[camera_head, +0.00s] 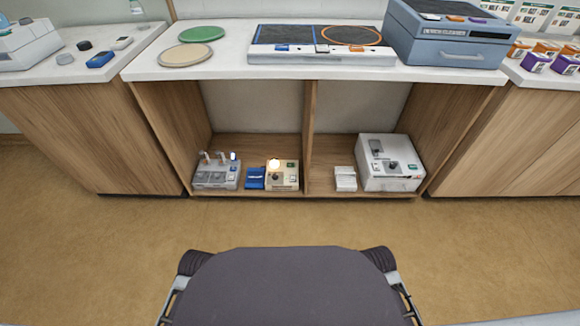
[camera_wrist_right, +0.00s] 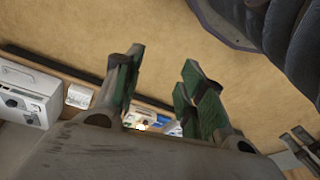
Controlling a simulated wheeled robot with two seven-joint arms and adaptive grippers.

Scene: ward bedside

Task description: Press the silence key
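In the head view, a cream box (camera_head: 287,183) with a glowing lamp (camera_head: 274,164), a dark knob and a green patch stands on the low shelf, left of the middle divider. No key label is readable, so I cannot tell which part is the silence key. The lamp's glow (camera_wrist_right: 141,126) also shows in the right wrist view, between my fingers and partly hidden by the gripper body. My right gripper (camera_wrist_right: 162,60) is open and empty, its green-padded fingers apart and touching nothing visible. It is outside the head view.
On the shelf, a grey unit (camera_head: 214,181) with switches and a blue box (camera_head: 255,178) stand left of the cream box. A small white box (camera_head: 345,181) and a larger white device (camera_head: 398,180) stand right of the divider (camera_head: 308,125). The counter (camera_head: 222,66) overhangs them. Floor in front is clear.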

